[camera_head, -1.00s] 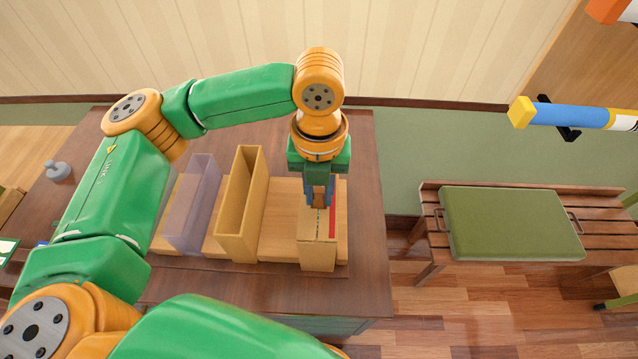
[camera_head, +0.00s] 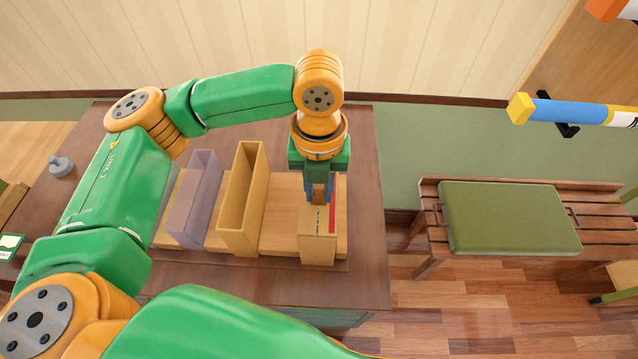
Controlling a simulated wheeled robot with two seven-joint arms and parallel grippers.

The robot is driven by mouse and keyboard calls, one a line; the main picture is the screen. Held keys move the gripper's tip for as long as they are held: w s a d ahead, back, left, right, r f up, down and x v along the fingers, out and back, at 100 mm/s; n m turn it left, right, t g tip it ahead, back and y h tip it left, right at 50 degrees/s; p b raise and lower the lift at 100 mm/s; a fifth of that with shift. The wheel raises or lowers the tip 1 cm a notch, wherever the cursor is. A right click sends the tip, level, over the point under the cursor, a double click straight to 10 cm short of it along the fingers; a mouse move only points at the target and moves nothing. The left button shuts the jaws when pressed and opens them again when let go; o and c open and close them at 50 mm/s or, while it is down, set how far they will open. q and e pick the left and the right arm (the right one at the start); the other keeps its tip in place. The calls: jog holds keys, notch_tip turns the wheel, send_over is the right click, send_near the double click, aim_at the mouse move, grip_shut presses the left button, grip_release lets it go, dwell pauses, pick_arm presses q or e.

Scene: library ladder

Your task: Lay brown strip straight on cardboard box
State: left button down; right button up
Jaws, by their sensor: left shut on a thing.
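The cardboard box (camera_head: 318,250) is a narrow tan box at the right end of a light wooden board on the table. Its top carries a red stripe (camera_head: 333,214) on the right side and a dark dashed line. My left gripper (camera_head: 319,198) points down over the back part of the box top and is shut on a small brown piece, which seems to be the brown strip. The fingers hide most of the strip, and I cannot tell whether it touches the box. My right gripper is out of view.
An open tan holder (camera_head: 241,200) and a translucent purple holder (camera_head: 194,200) stand left of the box. A grey knobbed object (camera_head: 61,167) sits at the table's far left. A bench with a green cushion (camera_head: 508,218) stands to the right.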

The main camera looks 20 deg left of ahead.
pick_arm(q)
jog(key=shift+c, duration=1.4)
grip_release()
notch_tip(320, 180, up, 3)
jog(key=p, duration=0.3)
jog(key=shift+r, duration=2.05)
jog(key=shift+f, duration=0.1)
